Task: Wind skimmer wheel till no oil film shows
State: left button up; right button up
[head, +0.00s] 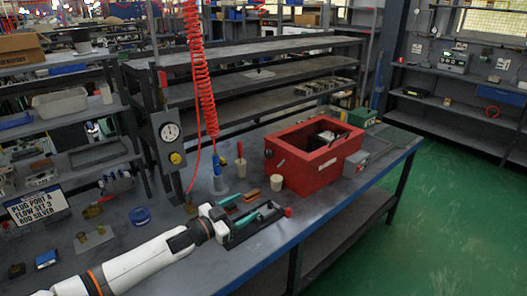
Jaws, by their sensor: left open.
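No skimmer wheel or oil film can be made out for certain. A red open-topped box (305,173) stands on the bench, with a dark inside and something pale in it that is too small to tell. A small grey box (355,164) sits against its right side. My left gripper (266,208) reaches in from the lower left and is open, low over the bench in front of the red box. A small red knob-like piece (288,211) shows at its far tip; I cannot tell whether they touch. My right gripper is not in view.
A gauge with a yellow knob (176,158) is on a post, beside a hanging red coiled hose (203,90).

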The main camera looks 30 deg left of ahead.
aim_at(269, 154)
jog(key=i+j, duration=1.05)
